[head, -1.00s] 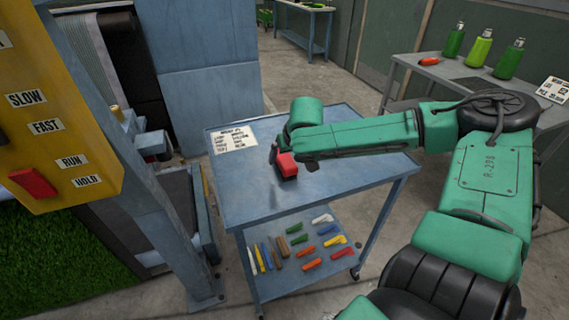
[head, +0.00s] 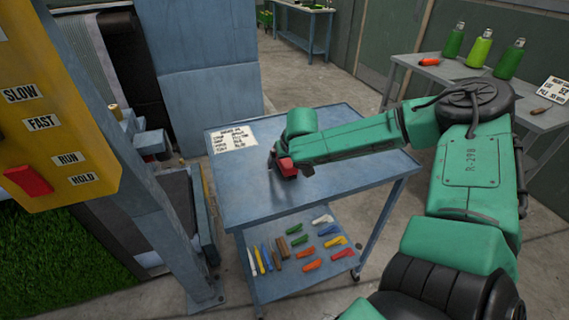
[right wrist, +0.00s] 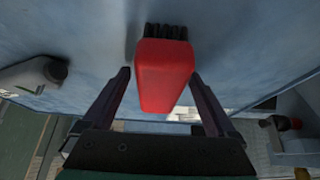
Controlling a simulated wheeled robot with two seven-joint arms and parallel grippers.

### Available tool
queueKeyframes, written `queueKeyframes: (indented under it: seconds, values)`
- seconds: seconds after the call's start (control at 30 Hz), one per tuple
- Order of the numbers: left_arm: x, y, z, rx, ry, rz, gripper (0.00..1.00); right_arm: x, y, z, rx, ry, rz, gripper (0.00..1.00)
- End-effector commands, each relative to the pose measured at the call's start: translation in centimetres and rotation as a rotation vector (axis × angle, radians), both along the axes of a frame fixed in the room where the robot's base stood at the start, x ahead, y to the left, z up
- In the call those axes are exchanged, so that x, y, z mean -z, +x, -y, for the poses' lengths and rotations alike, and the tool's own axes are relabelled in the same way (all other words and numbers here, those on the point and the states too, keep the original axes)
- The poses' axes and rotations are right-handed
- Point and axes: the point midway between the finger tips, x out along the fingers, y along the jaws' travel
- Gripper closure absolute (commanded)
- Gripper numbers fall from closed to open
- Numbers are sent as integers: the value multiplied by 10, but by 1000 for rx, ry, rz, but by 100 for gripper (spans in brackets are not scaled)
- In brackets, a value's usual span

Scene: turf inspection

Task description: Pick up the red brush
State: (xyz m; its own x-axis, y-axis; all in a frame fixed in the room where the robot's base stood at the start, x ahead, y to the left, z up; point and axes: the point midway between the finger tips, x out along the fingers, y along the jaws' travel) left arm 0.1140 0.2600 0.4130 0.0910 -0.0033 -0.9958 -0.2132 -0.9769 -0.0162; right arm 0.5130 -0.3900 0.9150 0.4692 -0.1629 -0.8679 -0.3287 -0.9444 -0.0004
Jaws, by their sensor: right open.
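The red brush (head: 286,167) lies on the blue cart top (head: 330,178), partly hidden by my right gripper in the head view. In the right wrist view the brush (right wrist: 164,75) shows its red block with dark bristles at the far end. My right gripper (right wrist: 160,80) is open, with one finger on each side of the brush block. Gaps show between the fingers and the block. In the head view my right gripper (head: 278,160) reaches the brush from above, and its fingertips are mostly hidden. My left gripper is not in view.
A printed card (head: 233,139) lies on the cart's far left corner. The lower shelf (head: 285,283) holds several coloured tools. A yellow control box (head: 55,110) on a post stands at the left. A side table (head: 440,72) with green bottles stands at the right.

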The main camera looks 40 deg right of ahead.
Motion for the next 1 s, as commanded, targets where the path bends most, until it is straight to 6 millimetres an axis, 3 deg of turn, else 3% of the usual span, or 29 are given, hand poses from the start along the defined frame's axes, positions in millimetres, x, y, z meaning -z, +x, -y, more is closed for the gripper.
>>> queueKeyframes:
  seconds: [0.33,0.5,0.57,0.83,1.0]
  values:
    - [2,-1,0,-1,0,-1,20,1,0,0,0,0,0,7]
    - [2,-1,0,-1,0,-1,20,1,0,0,0,0,0,72]
    - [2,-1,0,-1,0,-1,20,1,0,0,0,0,0,92]
    - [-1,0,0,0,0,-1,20,-1,0,0,0,0,1,92]
    - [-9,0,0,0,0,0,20,-16,1,0,1,0,6,92]
